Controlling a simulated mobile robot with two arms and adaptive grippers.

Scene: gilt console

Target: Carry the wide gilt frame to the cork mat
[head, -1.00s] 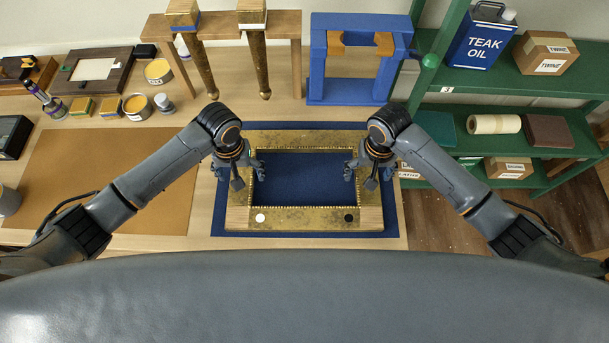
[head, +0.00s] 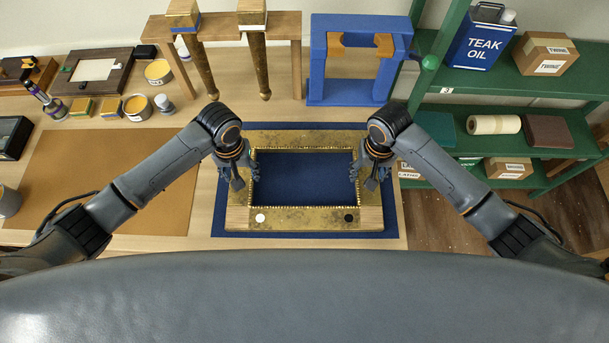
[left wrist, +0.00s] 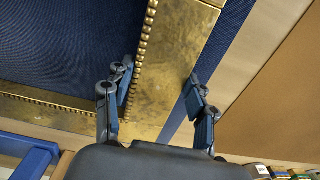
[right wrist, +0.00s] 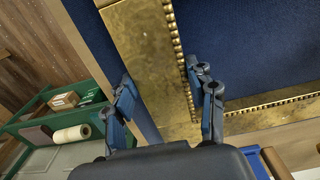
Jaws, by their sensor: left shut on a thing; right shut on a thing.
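The wide gilt frame (head: 305,217) lies flat on a dark blue mat (head: 392,222), with a white dot and a black dot on its near rail. My left gripper (head: 238,178) is shut on its left rail. In the left wrist view, one finger is at the beaded inner edge of the frame (left wrist: 168,75) and one at the outer edge. My right gripper (head: 373,174) is shut on the right rail, its fingers likewise on either side of the frame (right wrist: 145,45) in the right wrist view. The cork mat (head: 110,180) lies bare at the left.
Paint tins (head: 137,106), small blocks and a dark tray (head: 93,70) stand behind the cork mat. A wooden stand with gilt legs (head: 255,65) and a blue stand (head: 318,70) are at the back. Green shelves (head: 500,85) stand at the right.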

